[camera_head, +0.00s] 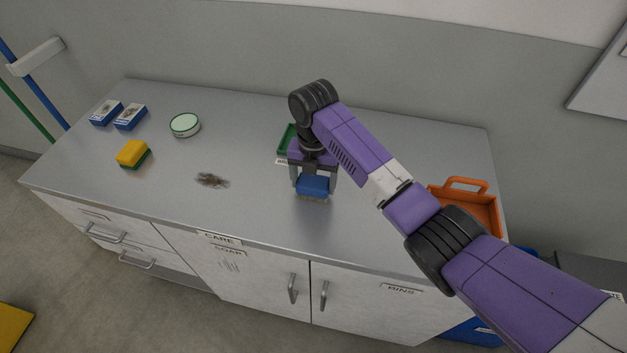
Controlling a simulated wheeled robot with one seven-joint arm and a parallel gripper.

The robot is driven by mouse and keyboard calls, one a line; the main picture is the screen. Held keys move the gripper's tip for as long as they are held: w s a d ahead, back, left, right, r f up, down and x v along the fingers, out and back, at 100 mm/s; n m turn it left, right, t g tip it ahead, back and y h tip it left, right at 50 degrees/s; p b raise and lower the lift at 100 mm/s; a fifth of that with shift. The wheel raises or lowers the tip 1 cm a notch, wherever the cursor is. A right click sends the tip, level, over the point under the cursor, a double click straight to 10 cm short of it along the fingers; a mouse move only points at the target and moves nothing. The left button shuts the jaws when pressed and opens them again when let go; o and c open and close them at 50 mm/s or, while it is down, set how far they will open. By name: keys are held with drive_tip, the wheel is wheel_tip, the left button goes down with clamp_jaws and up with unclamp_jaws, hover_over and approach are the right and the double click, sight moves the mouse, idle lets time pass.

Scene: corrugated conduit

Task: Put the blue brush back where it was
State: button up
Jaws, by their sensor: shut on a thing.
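The blue brush (313,187) has a blue block with pale bristles pointing down. My gripper (313,178) is shut on it, near the front middle of the grey counter (255,205). I cannot tell whether the bristles touch the counter or hang just above it. A green tray (286,142) with a small white label at its front sits behind my gripper. My arm hides most of this tray.
A dark smudge (212,180) lies left of the brush. A yellow and green sponge (132,154), a round pale green dish (185,124) and two blue boxes (130,117) stand at the left. An orange tray (482,208) with a handle is at the right end, partly behind my arm.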

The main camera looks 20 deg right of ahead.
sight(313, 181)
drive_tip(key=shift+f, duration=0.15)
drive_tip(key=o, duration=1.3)
wheel_tip(313, 181, up, 12)
drive_tip(key=shift+r+p, duration=0.2)
drive_tip(key=shift+p, duration=0.2)
